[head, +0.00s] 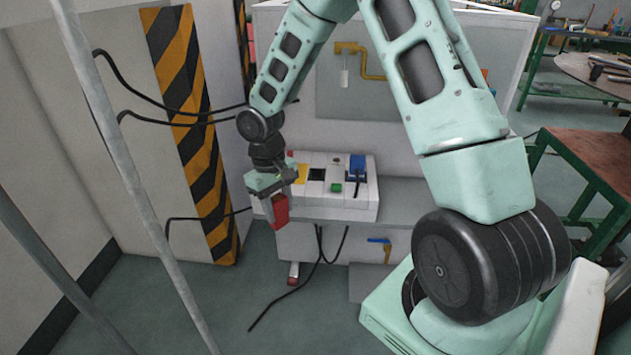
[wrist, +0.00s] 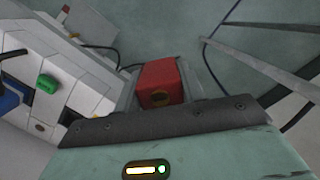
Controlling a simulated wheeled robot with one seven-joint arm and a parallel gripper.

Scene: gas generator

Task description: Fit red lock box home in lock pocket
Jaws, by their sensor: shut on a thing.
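My gripper (head: 279,197) is shut on the red lock box (head: 280,211) and holds it at the front left of the white panel (head: 340,209). The red box (wrist: 160,80) also shows in the wrist view, between the fingers, with a round brownish mark on its face. It is apart from the floor. The panel has several coloured parts on top: a yellow one, a dark opening (head: 316,174), a green block (head: 336,187) and a blue block (head: 357,166). I cannot tell which opening is the lock pocket. The panel's left end is partly hidden behind my gripper.
A yellow-and-black striped post (head: 185,110) stands left of my forearm. Grey poles (head: 130,170) cross the left foreground. Black cables (head: 318,262) hang below the panel to the floor. A green-framed bench (head: 592,165) stands at the right. The floor in front is mostly clear.

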